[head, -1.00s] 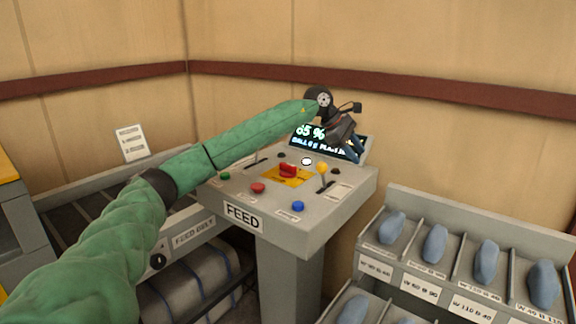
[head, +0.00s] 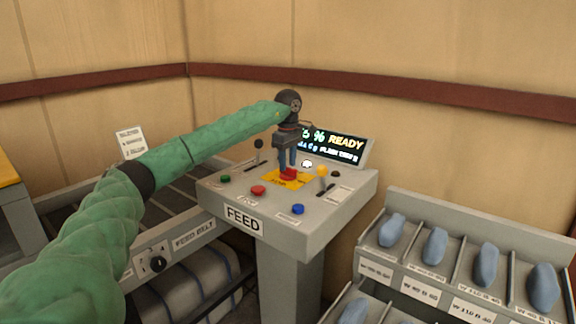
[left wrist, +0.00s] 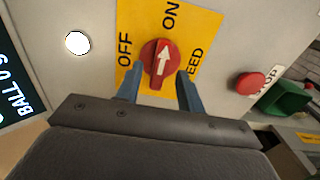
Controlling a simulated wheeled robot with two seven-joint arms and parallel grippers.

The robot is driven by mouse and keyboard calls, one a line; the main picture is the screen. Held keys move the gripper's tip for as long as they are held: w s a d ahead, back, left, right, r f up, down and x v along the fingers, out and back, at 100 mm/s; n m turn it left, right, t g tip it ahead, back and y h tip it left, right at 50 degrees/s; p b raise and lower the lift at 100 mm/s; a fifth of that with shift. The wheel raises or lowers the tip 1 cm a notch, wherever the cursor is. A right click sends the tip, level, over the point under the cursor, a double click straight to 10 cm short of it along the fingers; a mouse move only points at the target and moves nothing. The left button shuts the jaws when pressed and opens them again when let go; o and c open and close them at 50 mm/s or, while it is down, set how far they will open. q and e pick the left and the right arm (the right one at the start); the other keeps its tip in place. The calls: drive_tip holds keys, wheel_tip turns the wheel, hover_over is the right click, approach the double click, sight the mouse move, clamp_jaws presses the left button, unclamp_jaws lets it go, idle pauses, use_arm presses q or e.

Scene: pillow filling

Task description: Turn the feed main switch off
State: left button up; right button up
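The feed main switch is a red rotary knob (left wrist: 160,62) with a white arrow on a yellow plate (left wrist: 203,32). In the left wrist view the arrow points toward ON, with OFF to the left. The knob (head: 288,174) also shows in the head view on top of the FEED console (head: 330,222). My left gripper (head: 288,164) points down just above the knob. In the left wrist view its blue fingers (left wrist: 159,84) are apart, one toward each side of the knob's near part. I cannot tell whether they touch it. My right gripper is not in view.
The console top also carries a red button (head: 258,190), a blue button (head: 297,209), a green button (head: 225,178), a yellow-tipped lever (head: 322,171) and a black-tipped lever (head: 259,145). A display (head: 345,146) reads READY. A rack of blue pieces (head: 486,262) stands right.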

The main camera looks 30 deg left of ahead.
use_arm(q)
drive_tip(key=shift+f, duration=1.05)
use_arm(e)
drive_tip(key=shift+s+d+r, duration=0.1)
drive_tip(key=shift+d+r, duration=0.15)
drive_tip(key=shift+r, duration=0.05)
use_arm(q)
clamp_jaws()
